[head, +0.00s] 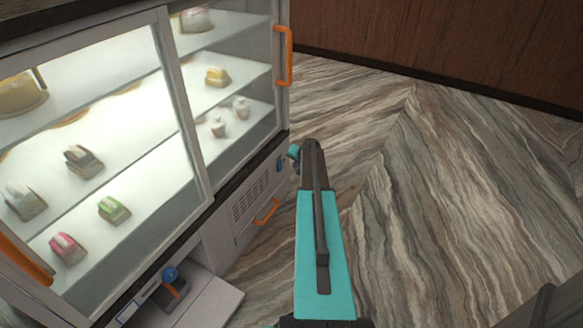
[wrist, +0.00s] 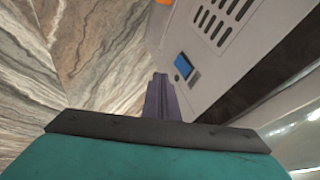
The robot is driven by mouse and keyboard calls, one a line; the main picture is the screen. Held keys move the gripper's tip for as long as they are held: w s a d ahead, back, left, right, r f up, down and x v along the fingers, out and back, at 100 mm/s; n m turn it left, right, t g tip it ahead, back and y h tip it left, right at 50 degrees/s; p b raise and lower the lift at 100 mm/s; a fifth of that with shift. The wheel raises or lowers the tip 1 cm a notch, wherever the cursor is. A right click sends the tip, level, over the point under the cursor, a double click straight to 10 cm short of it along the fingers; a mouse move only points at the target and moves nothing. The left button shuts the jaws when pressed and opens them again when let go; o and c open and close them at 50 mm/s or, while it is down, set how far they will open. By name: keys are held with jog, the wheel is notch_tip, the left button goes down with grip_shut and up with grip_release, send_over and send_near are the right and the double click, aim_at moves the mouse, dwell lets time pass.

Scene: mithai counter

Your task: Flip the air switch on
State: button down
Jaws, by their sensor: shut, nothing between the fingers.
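A small blue switch (head: 281,163) sits on the grey lower panel of the display counter, right of the vent slots. It also shows in the wrist view as a blue rectangle in a dark frame (wrist: 185,65), just right of the fingertips. I cannot tell whether it is on or off. My gripper (head: 294,153) is close to the panel's right end in the head view, mostly hidden behind my arm. In the wrist view my gripper's fingers (wrist: 160,78) are shut together and empty, pointing along the panel, with a small gap to the switch in the picture.
The glass display counter (head: 190,110) holds several sweets on lit shelves. Orange handles (head: 284,56) stick out from its doors, and another (head: 266,211) from the lower panel. An open lower compartment (head: 215,295) holds a blue ball-topped object (head: 170,274).

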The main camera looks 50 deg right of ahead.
aim_at(280, 166)
jog(key=w+d+f+b, duration=0.1)
jog(key=w+f+b, duration=0.1)
jog(key=w+f, duration=0.6)
jog(key=shift+w, duration=0.4)
jog(key=shift+d+f, duration=0.1)
dwell(0.4)
jog(key=shift+w+f, duration=0.15)
jog(key=shift+w, duration=0.1)
